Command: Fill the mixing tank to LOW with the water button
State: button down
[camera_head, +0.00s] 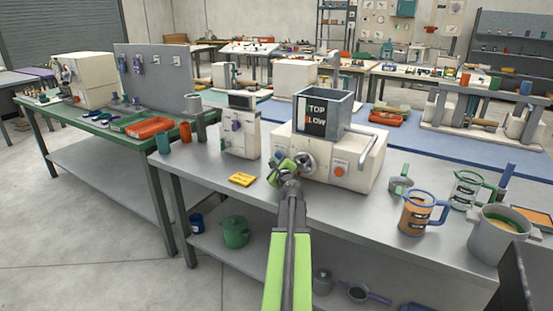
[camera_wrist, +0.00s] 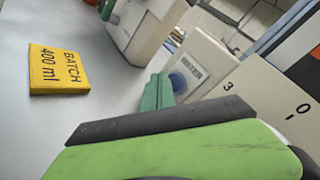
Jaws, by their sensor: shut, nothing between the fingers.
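The mixing tank (camera_head: 343,137) is an open grey box on top of a cream machine, with a dark front panel marked TOP and LOW. I cannot make out the liquid level inside. The water button is a round blue button (camera_wrist: 178,83) beside a partly hidden label ending in "TER" in the wrist view. My gripper (camera_head: 285,167) is shut and empty in front of the machine's lower left front. Its green fingertips (camera_wrist: 157,93) overlap the blue button's left edge in the wrist view; I cannot tell whether they touch it.
A yellow card (camera_head: 242,179) reading BATCH 400 ml lies on the grey bench, left of my gripper. A cream dispenser (camera_head: 241,137) stands behind it. A dial (camera_head: 307,161) and a red button (camera_head: 339,170) are on the machine front. Jugs (camera_head: 416,213) and a pot (camera_head: 490,240) stand right.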

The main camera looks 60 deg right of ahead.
jog(key=shift+d, duration=0.4)
jog(key=shift+d, duration=0.4)
dwell(7.2)
